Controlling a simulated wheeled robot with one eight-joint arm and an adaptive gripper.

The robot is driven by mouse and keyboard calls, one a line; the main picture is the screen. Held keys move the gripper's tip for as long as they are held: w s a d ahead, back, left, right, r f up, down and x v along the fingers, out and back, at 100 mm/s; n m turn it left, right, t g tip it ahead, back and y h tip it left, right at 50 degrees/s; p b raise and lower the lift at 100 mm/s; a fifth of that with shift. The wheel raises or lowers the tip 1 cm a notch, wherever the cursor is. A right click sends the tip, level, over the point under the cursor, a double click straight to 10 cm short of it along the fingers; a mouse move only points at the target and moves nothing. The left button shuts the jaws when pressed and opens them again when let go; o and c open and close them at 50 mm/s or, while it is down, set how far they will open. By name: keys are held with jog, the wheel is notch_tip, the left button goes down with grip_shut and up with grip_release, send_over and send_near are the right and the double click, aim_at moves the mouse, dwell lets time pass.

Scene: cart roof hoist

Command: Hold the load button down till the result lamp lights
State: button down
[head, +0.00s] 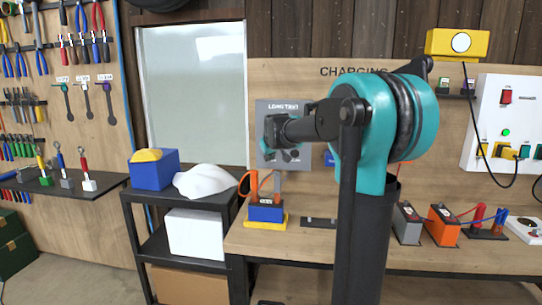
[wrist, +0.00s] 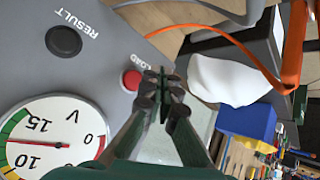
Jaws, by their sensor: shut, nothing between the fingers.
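The grey load test panel (head: 268,107) hangs on the back wall, partly hidden by my arm in the head view. In the wrist view the panel (wrist: 115,42) shows a red round load button (wrist: 131,80), a dark, unlit result lamp (wrist: 63,41) and a round volt gauge (wrist: 50,155) whose red needle lies between 10 and 15. My gripper (wrist: 163,78) is shut and empty. Its fingertips are just right of the load button in the wrist view. I see no contact, and the depth between them is hard to judge. In the head view the button is hidden.
A workbench (head: 290,245) runs below the panel, with a blue and yellow device (head: 265,213) and an orange cable (wrist: 255,60). A black cart (head: 165,245) with a blue bin (head: 153,172) and a white cloth-like heap (head: 207,181) stands left. A white charging panel (head: 508,120) is right.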

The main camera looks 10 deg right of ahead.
jog(key=shift+w+d, duration=0.25)
jog(key=shift+w, duration=0.45)
jog(key=shift+w+d, duration=0.2)
jog(key=shift+w, duration=0.5)
jog(key=shift+w, duration=0.15)
dwell(0.4)
jog(key=shift+w+d, duration=0.15)
jog(key=shift+w, duration=0.1)
jog(key=shift+w+d, duration=0.1)
jog(key=shift+w, duration=0.25)
dwell(5.5)
